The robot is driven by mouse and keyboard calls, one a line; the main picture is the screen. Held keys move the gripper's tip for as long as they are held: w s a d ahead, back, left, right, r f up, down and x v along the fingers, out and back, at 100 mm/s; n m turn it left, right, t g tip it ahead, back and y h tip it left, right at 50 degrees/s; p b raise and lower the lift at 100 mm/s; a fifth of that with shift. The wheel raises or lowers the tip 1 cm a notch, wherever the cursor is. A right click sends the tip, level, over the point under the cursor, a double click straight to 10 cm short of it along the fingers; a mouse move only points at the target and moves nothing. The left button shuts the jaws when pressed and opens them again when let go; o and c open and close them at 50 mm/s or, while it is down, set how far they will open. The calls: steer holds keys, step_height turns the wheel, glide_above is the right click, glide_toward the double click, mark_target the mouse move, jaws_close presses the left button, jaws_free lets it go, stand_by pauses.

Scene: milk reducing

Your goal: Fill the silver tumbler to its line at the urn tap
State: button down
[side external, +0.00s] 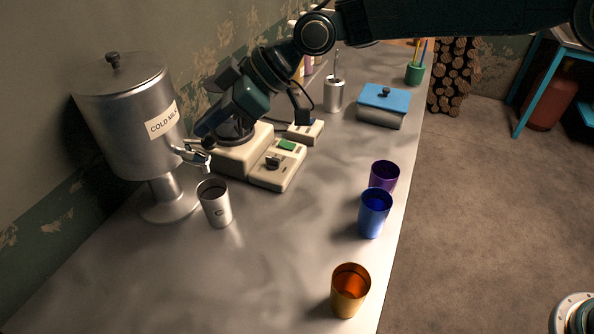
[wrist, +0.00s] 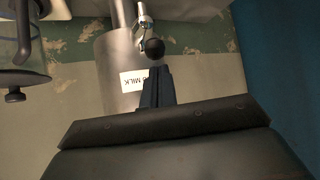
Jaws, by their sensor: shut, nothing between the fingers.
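The steel urn (side external: 125,120), labelled COLD MILK, stands at the left; it shows upside down in the wrist view (wrist: 112,62). Its tap (side external: 195,157) points right, and in the wrist view the tap has a black ball knob (wrist: 154,48). The silver tumbler (side external: 216,208) stands upright on the counter just below the spout. Its inside looks dark; its line and any milk level cannot be made out, and no stream is visible. My gripper (side external: 203,131) is shut and empty just above the tap. In the wrist view its fingertips (wrist: 155,72) are close to the knob; contact is unclear.
Cream bench units with a green switch (side external: 287,145) stand right of the urn. Purple (side external: 384,175), blue (side external: 374,215) and orange (side external: 350,290) cups line the counter's right edge. A blue-lidded box (side external: 383,105) is farther back. The counter's middle is clear.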

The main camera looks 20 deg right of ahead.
steer(key=shift+f, duration=1.2)
stand_by(6.8)
